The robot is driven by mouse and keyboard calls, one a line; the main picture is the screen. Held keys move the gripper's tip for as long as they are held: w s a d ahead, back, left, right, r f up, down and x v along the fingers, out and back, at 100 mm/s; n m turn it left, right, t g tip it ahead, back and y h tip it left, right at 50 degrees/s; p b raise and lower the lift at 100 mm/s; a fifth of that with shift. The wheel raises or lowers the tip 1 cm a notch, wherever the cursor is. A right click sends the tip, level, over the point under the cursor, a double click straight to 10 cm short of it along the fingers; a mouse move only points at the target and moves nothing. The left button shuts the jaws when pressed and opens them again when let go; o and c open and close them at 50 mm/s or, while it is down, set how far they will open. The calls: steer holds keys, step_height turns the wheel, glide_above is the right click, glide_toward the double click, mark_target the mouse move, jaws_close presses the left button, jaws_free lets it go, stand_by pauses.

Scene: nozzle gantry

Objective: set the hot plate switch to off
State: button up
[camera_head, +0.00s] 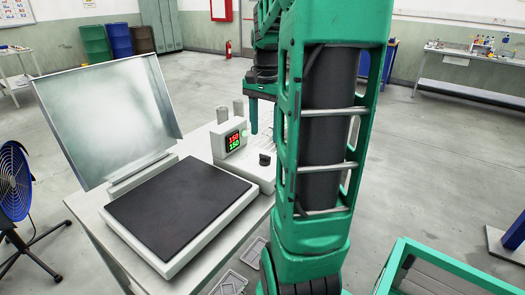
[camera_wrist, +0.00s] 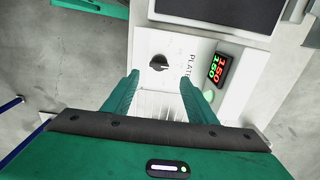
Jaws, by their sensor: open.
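The hot plate (camera_head: 180,205) is a dark flat slab on a white base, on a table at left centre. Its switch is a small black knob (camera_head: 265,159) on the white control panel. In the wrist view the knob (camera_wrist: 158,62) sits beside the label "PLATE", just beyond and between my fingertips. Which setting it points to is too small to tell. A display (camera_wrist: 218,69) beside it is lit with red and green digits. My gripper (camera_wrist: 159,77) is open and empty, above the panel and apart from the knob. In the head view my arm hides part of the panel's right side.
A tilted metal sheet (camera_head: 108,118) stands behind the plate. Grey cylinders (camera_head: 238,108) stand behind the display box (camera_head: 232,141). A blue fan (camera_head: 14,184) is at far left and a green frame (camera_head: 440,262) at lower right. Floor beyond the table is open.

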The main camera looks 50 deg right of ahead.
mark_target(265, 155)
step_height(265, 155, down, 8)
steer(key=shift+r, duration=0.15)
stand_by(0.3)
steer(key=c, duration=1.1)
